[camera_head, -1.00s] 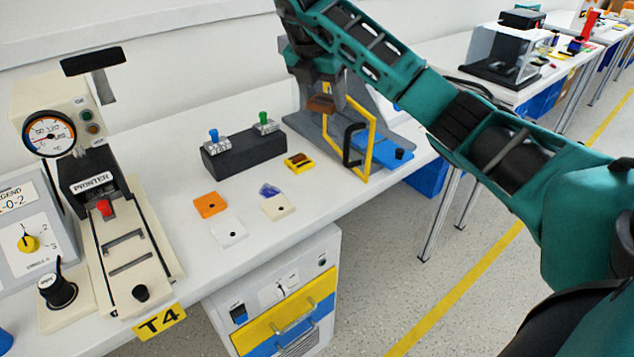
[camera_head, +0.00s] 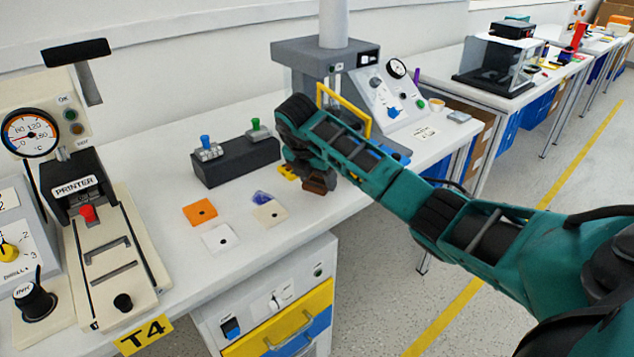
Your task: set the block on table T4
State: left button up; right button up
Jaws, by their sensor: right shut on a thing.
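Table T4 is the white table (camera_head: 163,192) in front of me, with a yellow T4 label (camera_head: 143,335) on its front edge. My right gripper (camera_head: 306,175) is low over the right part of this table, pointing down. It is shut on a small brown block (camera_head: 319,187), which shows at its tip. I cannot tell whether the block touches the tabletop. The arm hides much of the gripper and the table behind it. My left gripper is not in view.
A yellow piece (camera_head: 287,173) is partly hidden beside the gripper. A black stand with two toggles (camera_head: 235,163) is left of it. Orange (camera_head: 200,212), white (camera_head: 219,238) and cream (camera_head: 269,214) plates lie nearer. A printer press (camera_head: 85,190) stands left; a grey machine (camera_head: 392,95) stands behind.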

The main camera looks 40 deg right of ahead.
jog(key=shift+f, duration=0.7)
jog(key=shift+f, duration=0.15)
jog(key=o, duration=0.8)
